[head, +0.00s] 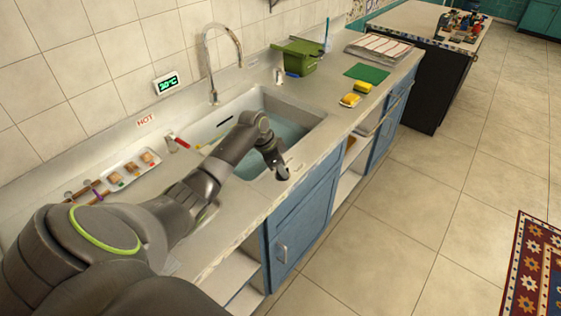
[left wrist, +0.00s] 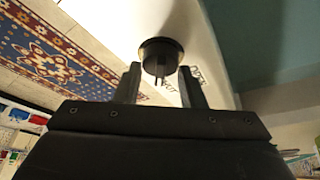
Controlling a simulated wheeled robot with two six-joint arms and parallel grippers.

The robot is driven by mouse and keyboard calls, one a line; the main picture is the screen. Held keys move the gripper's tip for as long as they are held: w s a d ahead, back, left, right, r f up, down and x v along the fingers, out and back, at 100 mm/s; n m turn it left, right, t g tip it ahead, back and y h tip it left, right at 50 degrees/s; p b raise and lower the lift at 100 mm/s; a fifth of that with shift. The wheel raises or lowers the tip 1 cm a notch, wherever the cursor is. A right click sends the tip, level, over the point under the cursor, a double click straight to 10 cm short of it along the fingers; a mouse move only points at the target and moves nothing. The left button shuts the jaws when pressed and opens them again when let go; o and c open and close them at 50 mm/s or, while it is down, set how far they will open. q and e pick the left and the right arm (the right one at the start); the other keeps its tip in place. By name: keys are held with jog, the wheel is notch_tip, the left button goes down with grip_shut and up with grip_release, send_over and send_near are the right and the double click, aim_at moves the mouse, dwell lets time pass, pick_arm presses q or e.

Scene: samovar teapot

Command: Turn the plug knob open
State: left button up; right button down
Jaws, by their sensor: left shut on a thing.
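The plug knob (left wrist: 160,50) is a small dark round knob with a wider collar, on the pale counter surface. In the left wrist view it lies between the fingertips of my left gripper (left wrist: 160,72). In the head view my left gripper (head: 281,172) reaches down to the counter strip at the front edge of the sink (head: 312,122); the knob is hidden there. The fingers are shut on the knob. Dark lettering (left wrist: 197,77) is printed on the counter beside it, too small to read fully. Bluish water (head: 287,133) shows in the sink. My right gripper is not seen.
A tall faucet (head: 213,62) stands behind the sink. A red-handled tap (head: 180,141) and a tray of small items (head: 130,170) are on the left. A green bin (head: 299,56) and yellow sponges (head: 351,99) are on the right. Open floor lies in front.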

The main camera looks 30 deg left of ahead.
pick_arm(q)
jog(key=n+y+p, duration=0.1)
jog(key=n+p, duration=0.1)
jog(key=p, duration=0.1)
jog(key=n+y+p, duration=0.1)
jog(key=n+p, duration=0.2)
jog(key=n+y+p, duration=0.1)
jog(key=n+p, duration=0.2)
jog(key=shift+d+r+t, duration=0.25)
jog(key=shift+r+t, duration=0.05)
jog(key=shift+t, duration=0.1)
jog(key=shift+n+y+p, duration=0.3)
jog(key=shift+n+p, duration=0.5)
jog(key=shift+n, duration=0.1)
jog(key=n, duration=0.1)
jog(key=n+y+p, duration=0.1)
jog(key=shift+d+f+n, duration=0.15)
jog(key=shift+n, duration=0.15)
jog(key=shift+n+g+y+p, duration=0.45)
jog(key=shift+n+y, duration=0.15)
jog(key=shift+n, duration=1.1)
jog(key=o, duration=1)
jog(key=shift+f, duration=0.1)
